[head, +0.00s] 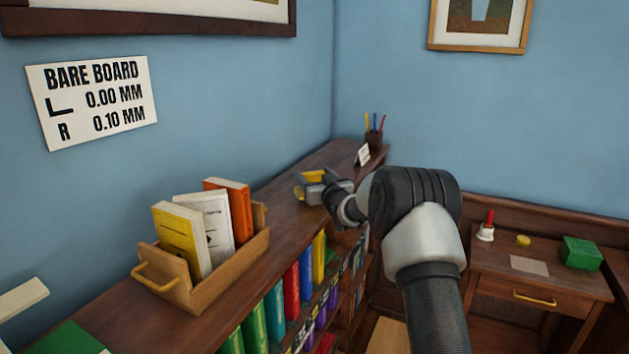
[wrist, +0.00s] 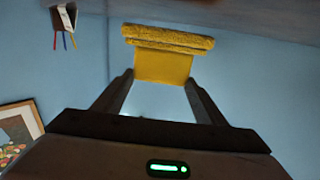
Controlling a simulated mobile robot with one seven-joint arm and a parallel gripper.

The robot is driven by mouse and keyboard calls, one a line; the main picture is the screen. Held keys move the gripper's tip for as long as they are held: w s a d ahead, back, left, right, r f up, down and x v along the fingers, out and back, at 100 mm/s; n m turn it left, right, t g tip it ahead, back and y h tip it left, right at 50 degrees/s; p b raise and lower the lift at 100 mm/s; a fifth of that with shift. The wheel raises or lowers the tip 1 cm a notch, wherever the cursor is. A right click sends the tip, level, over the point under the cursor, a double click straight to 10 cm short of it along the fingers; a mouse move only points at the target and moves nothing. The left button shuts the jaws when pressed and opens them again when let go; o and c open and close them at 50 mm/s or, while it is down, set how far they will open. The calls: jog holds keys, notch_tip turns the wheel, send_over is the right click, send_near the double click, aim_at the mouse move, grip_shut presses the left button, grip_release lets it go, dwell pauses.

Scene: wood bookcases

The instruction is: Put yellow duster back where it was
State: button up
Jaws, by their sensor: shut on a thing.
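The yellow duster (head: 314,175) is at the far part of the bookcase top in the head view, partly hidden by my gripper (head: 328,188). In the wrist view the duster (wrist: 165,66) has a flat yellow body and a fuzzy yellow strip along its far edge. My gripper (wrist: 160,80) is shut on the flat body, with one finger at each side. The wrist view is upside down. I cannot tell whether the duster touches the bookcase top (head: 285,215) or hangs just above it.
A wooden caddy (head: 225,275) with several books stands nearer on the bookcase top. A pencil cup (head: 374,138) and a small white card (head: 363,154) stand at its far end. A sign (head: 92,100) hangs on the left wall. A desk (head: 490,262) with a green box (head: 581,252) is right.

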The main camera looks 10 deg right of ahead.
jog(key=shift+f+b, duration=0.3)
jog(key=shift+f, duration=0.7)
jog(key=o, duration=1.1)
jog(key=shift+r, duration=0.1)
